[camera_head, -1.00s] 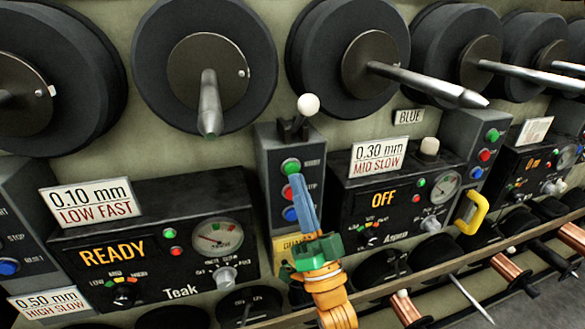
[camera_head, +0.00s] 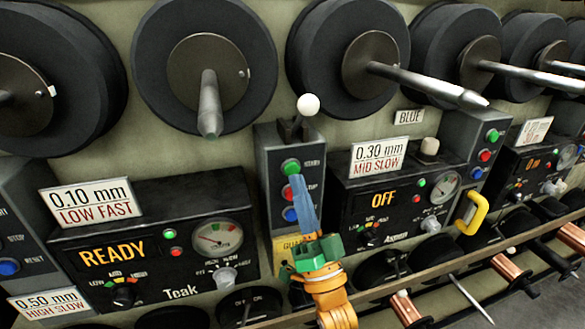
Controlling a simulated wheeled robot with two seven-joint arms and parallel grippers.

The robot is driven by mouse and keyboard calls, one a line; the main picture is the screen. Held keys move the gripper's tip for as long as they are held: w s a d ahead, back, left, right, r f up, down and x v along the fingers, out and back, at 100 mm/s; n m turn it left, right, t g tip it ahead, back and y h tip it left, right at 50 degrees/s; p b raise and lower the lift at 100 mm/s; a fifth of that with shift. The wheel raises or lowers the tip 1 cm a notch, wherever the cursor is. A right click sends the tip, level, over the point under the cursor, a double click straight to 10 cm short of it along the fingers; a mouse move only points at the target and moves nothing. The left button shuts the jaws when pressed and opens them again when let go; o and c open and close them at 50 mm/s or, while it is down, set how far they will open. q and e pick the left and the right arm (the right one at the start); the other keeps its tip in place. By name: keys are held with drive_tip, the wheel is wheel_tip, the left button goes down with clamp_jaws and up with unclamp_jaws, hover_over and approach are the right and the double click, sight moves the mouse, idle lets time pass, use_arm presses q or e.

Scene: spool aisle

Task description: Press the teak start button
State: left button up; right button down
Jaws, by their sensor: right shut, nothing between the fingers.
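The teak machine (camera_head: 205,290) is a dark box with a lit READY display, a gauge and the label "Teak". On its right stands a grey button box (camera_head: 269,150) with a white-knobbed lever on top. Its green start button (camera_head: 290,167) is the uppermost of a column and shows clearly. My right gripper (camera_head: 296,180) is shut and empty, its blue fingertips just below the green button in the picture. I cannot tell whether the tips touch the panel. My left gripper is not in view.
An Aspen machine (camera_head: 345,205) showing OFF stands to the right, with a yellow handle (camera_head: 471,213) beyond it. Large dark spools with protruding spindles (camera_head: 209,105) line the wall above. A rail with copper spools (camera_head: 510,268) runs along the lower right.

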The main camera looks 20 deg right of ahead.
drive_tip(key=shift+w, duration=0.1)
idle(0.4)
drive_tip(key=shift+w, duration=0.4)
